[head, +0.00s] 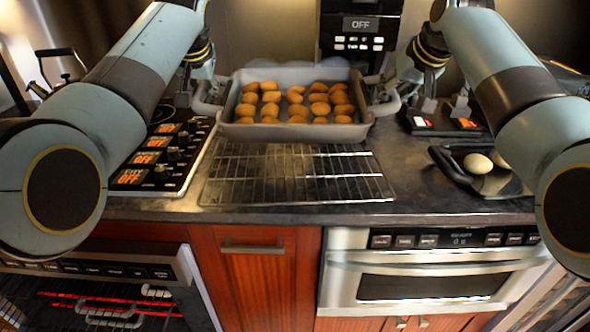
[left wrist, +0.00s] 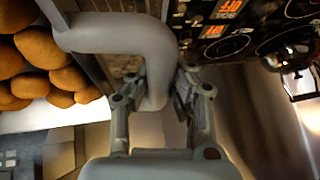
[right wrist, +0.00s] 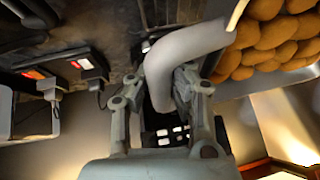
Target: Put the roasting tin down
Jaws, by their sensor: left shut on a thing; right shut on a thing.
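The grey roasting tin (head: 292,132) holds several brown roast pieces and is level above the back part of the wire rack (head: 295,175) on the counter. I cannot tell whether its base touches the rack. My left gripper (head: 198,98) is shut on the tin's left handle, a thick bent bar (left wrist: 125,35) in the left wrist view. My right gripper (head: 392,92) is shut on the right handle, which also shows in the right wrist view (right wrist: 190,48). Both arms partly hide the sides of the counter.
A cooktop with knobs (head: 165,150) lies left of the rack. A black appliance (head: 360,30) stands behind the tin. Below are a microwave drawer (head: 430,270) and a glowing oven (head: 110,300).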

